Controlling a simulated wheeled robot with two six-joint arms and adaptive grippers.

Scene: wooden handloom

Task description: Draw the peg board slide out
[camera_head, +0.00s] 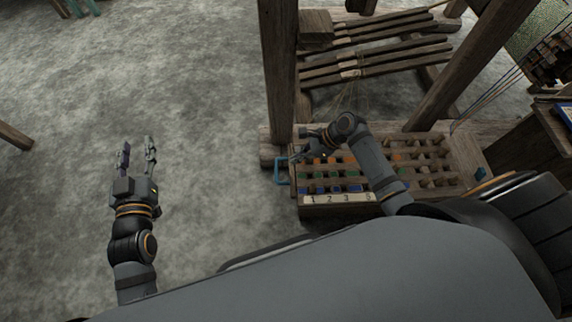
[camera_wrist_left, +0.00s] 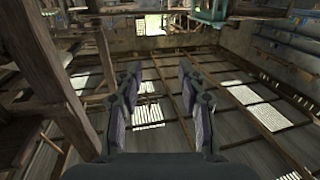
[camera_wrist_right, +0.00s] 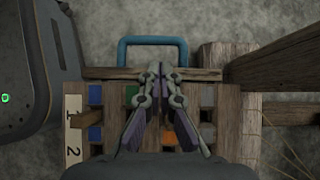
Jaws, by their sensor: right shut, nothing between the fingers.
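The peg board slide (camera_head: 345,197) is a wooden board with rows of wooden pegs, coloured squares and a numbered white strip, set low in the loom. A blue handle (camera_head: 280,171) sticks out at its left end; in the right wrist view the handle (camera_wrist_right: 152,48) is at the top, just beyond my fingertips. My right gripper (camera_head: 297,157) is over the left end of the board; in the right wrist view (camera_wrist_right: 161,70) its fingers are together and empty, apart from the handle. My left gripper (camera_head: 136,145) is open and empty over the floor at the left.
Loom posts (camera_head: 281,70) rise behind the board, with slanting wooden bars (camera_head: 375,65) between them. A loom beam (camera_wrist_right: 245,68) lies close right of the handle in the right wrist view. The floor (camera_head: 205,130) left of the handle is clear.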

